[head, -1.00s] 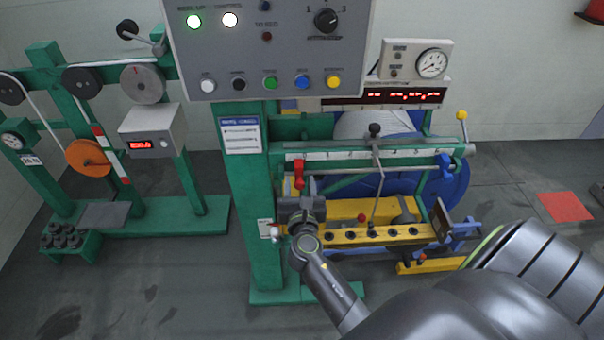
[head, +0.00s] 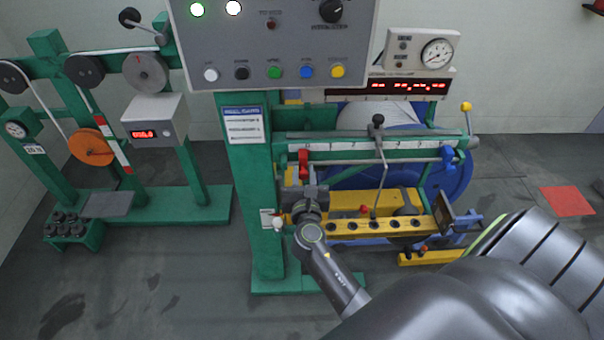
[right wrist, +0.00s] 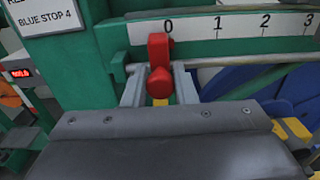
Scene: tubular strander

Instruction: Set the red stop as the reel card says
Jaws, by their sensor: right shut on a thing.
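The red stop (head: 303,163) sits on the rail at the left end of the white number scale (head: 380,147). In the right wrist view the red stop (right wrist: 160,52) stands just below the 0, with its top slightly left of that figure. My right gripper (head: 308,190) is shut on the red stop, with one finger on each side of it. The reel card (head: 243,128) hangs on the green post. In the right wrist view the card (right wrist: 45,18) reads "BLUE STOP 4"; its upper line is cut off. My left gripper is in neither view.
The blue stop (head: 447,157) sits near the right end of the scale. A yellow bar with holes (head: 380,228) lies below. The control panel (head: 272,45) hangs above left.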

